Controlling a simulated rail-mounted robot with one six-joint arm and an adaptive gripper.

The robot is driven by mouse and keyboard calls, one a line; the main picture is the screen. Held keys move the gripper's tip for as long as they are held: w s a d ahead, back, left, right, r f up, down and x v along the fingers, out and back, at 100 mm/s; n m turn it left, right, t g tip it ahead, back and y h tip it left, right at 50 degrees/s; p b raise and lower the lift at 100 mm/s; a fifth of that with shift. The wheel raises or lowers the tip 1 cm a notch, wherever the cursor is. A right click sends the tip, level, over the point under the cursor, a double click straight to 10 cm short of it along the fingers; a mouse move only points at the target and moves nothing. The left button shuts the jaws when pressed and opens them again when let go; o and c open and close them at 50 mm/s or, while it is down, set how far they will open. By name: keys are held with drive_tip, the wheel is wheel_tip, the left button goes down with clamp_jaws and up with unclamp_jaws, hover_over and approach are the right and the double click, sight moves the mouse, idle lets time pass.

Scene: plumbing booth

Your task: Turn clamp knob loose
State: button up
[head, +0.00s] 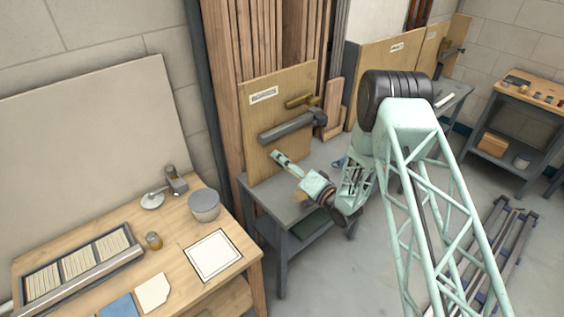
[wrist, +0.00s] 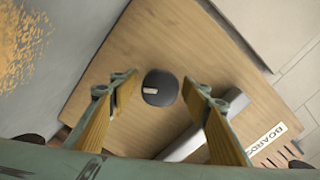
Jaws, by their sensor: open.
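The clamp knob (wrist: 160,88) is a dark, rounded knob with a small pale mark, in the middle of the wrist view against the wooden board (wrist: 130,55). My gripper (wrist: 158,95) is open, one yellow-padded finger on each side of the knob in that picture, with gaps on both sides. I cannot tell how far the fingers are from it in depth. In the head view my gripper (head: 282,160) points at the lower part of the upright board (head: 258,140). I cannot make out the knob there.
A grey bar (head: 298,127) and a brass piece (head: 300,101) are on the board, above my gripper. The grey bar (wrist: 190,145) shows behind the right finger. A grey bench (head: 263,198) stands below. A wooden table (head: 175,262) with tools is at left.

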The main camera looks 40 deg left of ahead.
drive_tip(key=c, duration=0.9)
